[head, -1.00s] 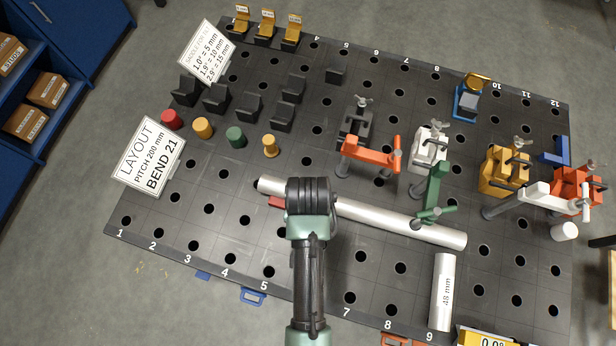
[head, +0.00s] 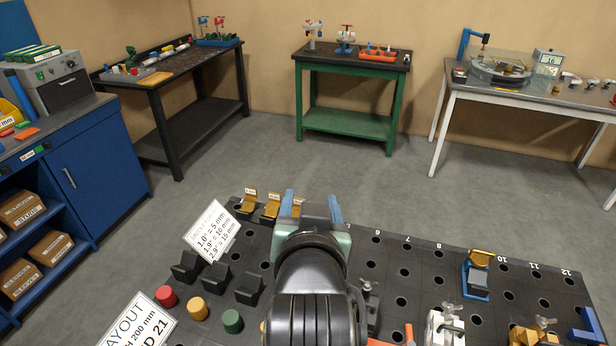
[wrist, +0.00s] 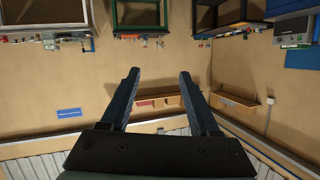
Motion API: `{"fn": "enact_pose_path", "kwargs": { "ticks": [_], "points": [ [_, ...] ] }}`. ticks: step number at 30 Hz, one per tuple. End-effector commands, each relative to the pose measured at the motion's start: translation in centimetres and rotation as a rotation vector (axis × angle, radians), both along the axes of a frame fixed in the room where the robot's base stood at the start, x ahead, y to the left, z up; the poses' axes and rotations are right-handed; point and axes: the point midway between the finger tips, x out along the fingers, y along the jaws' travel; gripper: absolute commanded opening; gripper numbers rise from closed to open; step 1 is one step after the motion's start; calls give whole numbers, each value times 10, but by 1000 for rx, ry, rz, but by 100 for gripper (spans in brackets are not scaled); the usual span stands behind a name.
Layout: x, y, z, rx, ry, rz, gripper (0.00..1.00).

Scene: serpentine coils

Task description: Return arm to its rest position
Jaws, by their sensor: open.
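My gripper (head: 313,204) is raised over the back part of the black perforated table (head: 385,272) in the head view, its two blue fingers spread apart. In the wrist view my gripper (wrist: 157,80) shows both fingers wide apart with nothing between them. The wrist camera looks out over the room, which appears upside down. My arm is folded up in front of the head camera and hides the middle of the table.
Black V-blocks (head: 217,277), red (head: 166,297), yellow (head: 197,309) and green (head: 233,321) pegs stand left of my arm. A white clamp (head: 441,329) and a blue fixture (head: 476,278) stand right. A green table (head: 348,98) is across open floor.

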Motion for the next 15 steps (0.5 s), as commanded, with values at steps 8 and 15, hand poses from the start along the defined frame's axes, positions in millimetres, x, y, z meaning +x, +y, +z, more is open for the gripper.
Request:
{"fn": "enact_pose_path", "kwargs": {
  "ticks": [8,15],
  "points": [
    [-38,2,207,-89,-668,2,62],
    [-111,3,305,-140,-1048,-24,62]
  ]
}}
